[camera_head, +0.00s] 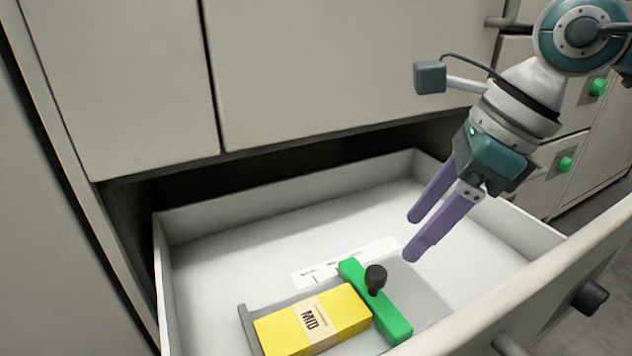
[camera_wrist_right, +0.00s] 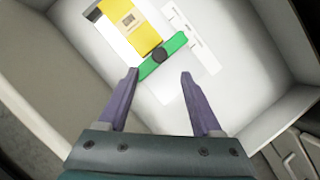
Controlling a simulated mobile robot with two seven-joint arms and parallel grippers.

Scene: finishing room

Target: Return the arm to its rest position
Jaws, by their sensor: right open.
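My right gripper (camera_head: 413,238) comes in from the upper right in the head view, with its purple fingers apart and nothing between them. It hangs above the open drawer, over its right part. The right wrist view shows the same open fingers (camera_wrist_right: 160,76) pointing toward a green bar (camera_wrist_right: 163,56) with a black knob. In the head view the green bar (camera_head: 393,318) lies in the drawer against the right end of a yellow block (camera_head: 340,308) marked MID. The fingers are apart from the bar and its knob (camera_head: 376,277). My left gripper does not show.
The open drawer (camera_head: 210,213) has light walls and a white label strip (camera_head: 312,275) on its floor. Its front panel (camera_head: 540,285) crosses the lower right, with a dark knob (camera_head: 590,297). Closed cabinet fronts (camera_head: 350,60) stand behind. Green knobs (camera_head: 566,164) show on the right.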

